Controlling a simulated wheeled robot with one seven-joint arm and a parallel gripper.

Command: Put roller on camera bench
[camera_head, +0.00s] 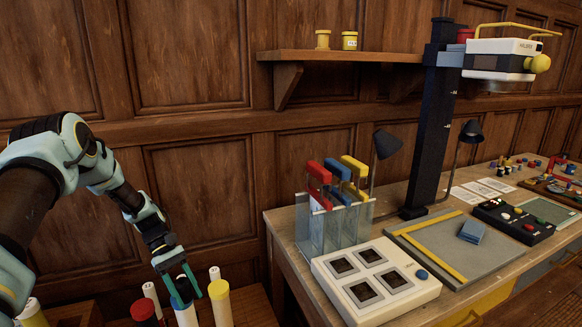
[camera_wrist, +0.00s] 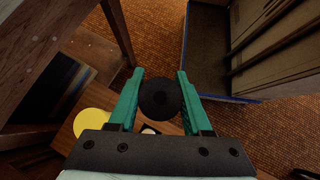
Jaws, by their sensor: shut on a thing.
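My gripper (camera_head: 184,284) is at the lower left in the head view, among upright tubes. Its green fingers are shut on a dark round end, which I take to be the roller (camera_wrist: 160,98), seen end-on between the fingertips in the wrist view. In the head view a white tube (camera_head: 186,316) stands directly below the fingers; I cannot tell whether it is part of the held thing. The camera bench (camera_head: 283,232) is the wooden table to the right. It bears a black column (camera_head: 432,130) with a camera head (camera_head: 500,55), and a grey board (camera_head: 440,255).
A white panel with dark squares (camera_head: 375,281) and a clear rack of red and yellow tools (camera_head: 330,215) occupy the bench's near left. A black control box (camera_head: 514,222) lies farther right. A yellow-capped tube (camera_head: 220,300) stands close beside my gripper. A shelf (camera_head: 340,56) hangs above.

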